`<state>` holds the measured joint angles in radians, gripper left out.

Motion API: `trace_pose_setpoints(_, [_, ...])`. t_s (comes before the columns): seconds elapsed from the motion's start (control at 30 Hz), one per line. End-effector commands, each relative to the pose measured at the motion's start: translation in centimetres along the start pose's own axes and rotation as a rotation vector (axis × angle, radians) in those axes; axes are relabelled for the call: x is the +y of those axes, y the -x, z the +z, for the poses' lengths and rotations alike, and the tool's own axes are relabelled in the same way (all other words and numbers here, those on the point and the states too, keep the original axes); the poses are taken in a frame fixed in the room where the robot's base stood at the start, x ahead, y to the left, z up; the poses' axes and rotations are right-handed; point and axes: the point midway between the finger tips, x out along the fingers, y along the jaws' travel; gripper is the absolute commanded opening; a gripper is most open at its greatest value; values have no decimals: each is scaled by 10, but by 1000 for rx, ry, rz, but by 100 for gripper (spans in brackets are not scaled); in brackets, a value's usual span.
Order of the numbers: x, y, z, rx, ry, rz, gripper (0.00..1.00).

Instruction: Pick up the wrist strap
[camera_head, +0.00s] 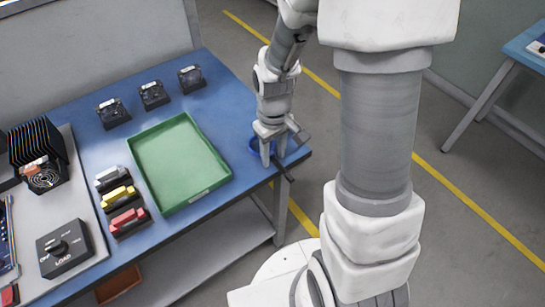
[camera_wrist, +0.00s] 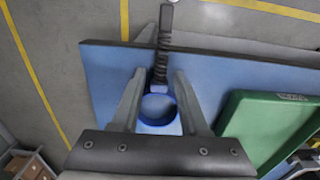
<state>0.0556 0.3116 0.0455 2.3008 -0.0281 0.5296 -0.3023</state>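The wrist strap is a blue band with a black coiled cord. The band (camera_wrist: 157,122) lies on the blue table near its right corner, and the cord (camera_wrist: 161,60) runs out past the table edge to a dark bar-shaped end. In the head view, part of the blue band (camera_head: 254,146) shows beside my gripper (camera_head: 273,158), which partly hides it. In the wrist view, my gripper (camera_wrist: 160,82) is open, with one finger on each side of the strap. The fingers look close to the band; I cannot tell whether they touch it.
A green tray (camera_head: 180,160) lies empty left of the gripper; its edge (camera_wrist: 235,103) shows at the wrist view's right. Three dark devices (camera_head: 152,95) stand at the back. Colored blocks (camera_head: 117,196), a heatsink unit (camera_head: 38,155) and a load box (camera_head: 65,250) are further left.

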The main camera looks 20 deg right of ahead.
Motion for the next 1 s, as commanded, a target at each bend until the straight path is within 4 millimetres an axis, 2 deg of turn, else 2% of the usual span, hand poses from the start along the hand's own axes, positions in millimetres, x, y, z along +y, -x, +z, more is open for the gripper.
trace_pose_setpoints(0.03, [0, 0, 0, 0, 0, 0, 33])
trace_pose_setpoints(0.2, [0, 0, 0, 0, 0, 0, 3])
trace_pose_setpoints(0.23, [0, 0, 0, 0, 0, 0, 0])
trace_pose_setpoints(0.67, [0, 4, 0, 1, 0, 0, 0])
trace_pose_setpoints(0.87, [0, 24, -1, 3, -1, 1, 0])
trace_pose_setpoints(0.97, [0, 45, -1, 4, -1, 1, 0])
trace_pose_setpoints(1.0, [4, 50, 6, 3, -5, 1, 0])
